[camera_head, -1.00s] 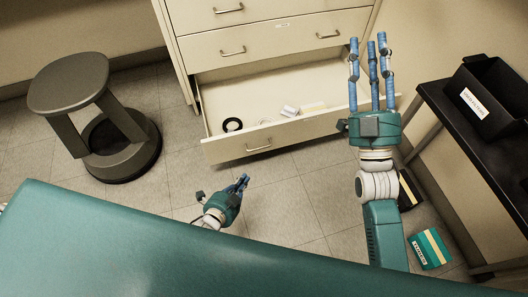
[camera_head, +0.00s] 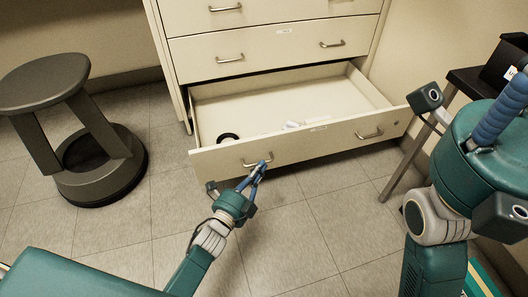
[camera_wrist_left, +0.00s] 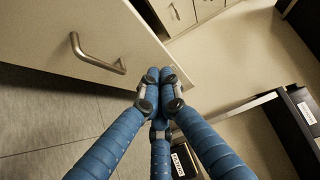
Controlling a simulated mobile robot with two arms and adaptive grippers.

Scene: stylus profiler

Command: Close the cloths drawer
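The open bottom drawer (camera_head: 310,145) of a cream cabinet is pulled well out in the head view. Its small front label is unreadable, so I cannot confirm it is the cloths drawer. It has a left handle (camera_head: 257,162) and a right handle (camera_head: 370,134). My left gripper (camera_head: 262,166) is at the drawer front beside the left handle. In the left wrist view, its blue fingertips (camera_wrist_left: 160,76) are drawn together and empty, next to a handle (camera_wrist_left: 98,58); contact cannot be told. My right gripper (camera_head: 505,105) shows only partly at the right edge, its fingertips cut off.
A black ring (camera_head: 228,138) and small white items (camera_head: 292,125) lie in the drawer. The drawers above it are shut. A dark stool (camera_head: 90,165) stands left; a black table (camera_head: 470,82) with a bin (camera_head: 507,62) stands right. Floor before the drawer is clear.

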